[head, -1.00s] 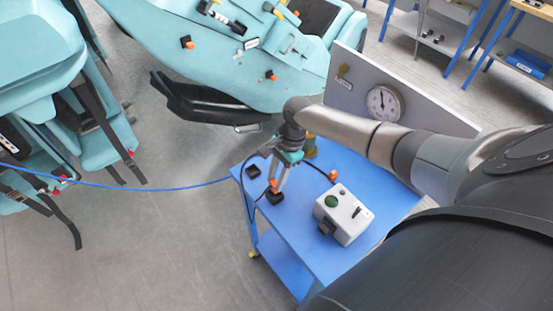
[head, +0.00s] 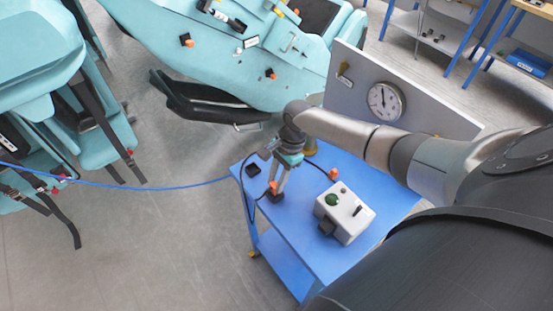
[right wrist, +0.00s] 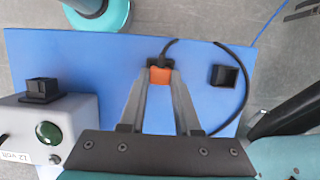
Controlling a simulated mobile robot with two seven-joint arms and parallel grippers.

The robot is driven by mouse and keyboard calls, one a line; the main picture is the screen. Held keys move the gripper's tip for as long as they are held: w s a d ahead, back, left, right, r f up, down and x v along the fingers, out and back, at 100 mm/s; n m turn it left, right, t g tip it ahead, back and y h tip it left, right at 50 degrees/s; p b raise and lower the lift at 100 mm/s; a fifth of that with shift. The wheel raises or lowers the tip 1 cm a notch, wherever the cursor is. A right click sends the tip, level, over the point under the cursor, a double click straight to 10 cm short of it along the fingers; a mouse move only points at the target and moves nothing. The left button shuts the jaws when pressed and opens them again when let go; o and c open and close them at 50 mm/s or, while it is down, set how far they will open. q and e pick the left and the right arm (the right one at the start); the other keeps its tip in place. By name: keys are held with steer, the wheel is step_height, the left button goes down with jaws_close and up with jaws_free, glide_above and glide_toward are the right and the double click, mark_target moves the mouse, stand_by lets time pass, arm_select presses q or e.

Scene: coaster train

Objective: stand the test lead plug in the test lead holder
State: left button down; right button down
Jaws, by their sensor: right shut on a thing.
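The test lead plug (right wrist: 160,76) is orange, with a black lead running from it. My right gripper (right wrist: 159,82) is shut on it; in the head view the gripper (head: 277,180) points down over the blue cart. The plug is at a black square holder (head: 275,197), which shows in the right wrist view (right wrist: 154,63) partly hidden behind the plug. I cannot tell whether the plug is seated in it or just above it. A second black square holder (right wrist: 223,76) looks empty; it shows in the head view (head: 253,170). My left gripper is not in view.
A grey box with a green button (head: 344,213) stands on the blue cart top (head: 299,255). Another orange piece (head: 333,174) lies near it. A panel with a dial (head: 384,101) stands behind. Teal coaster cars (head: 240,75) are beyond.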

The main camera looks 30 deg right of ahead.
steer(key=shift+f+b, duration=0.35)
steer(key=shift+f, duration=0.3)
steer(key=c, duration=0.5)
jaws_free()
steer(key=shift+c, duration=0.2)
steer(key=p+v, duration=0.1)
steer(key=v, duration=1.4)
steer(key=shift+r+p, duration=0.2)
steer(key=shift+p, duration=0.15)
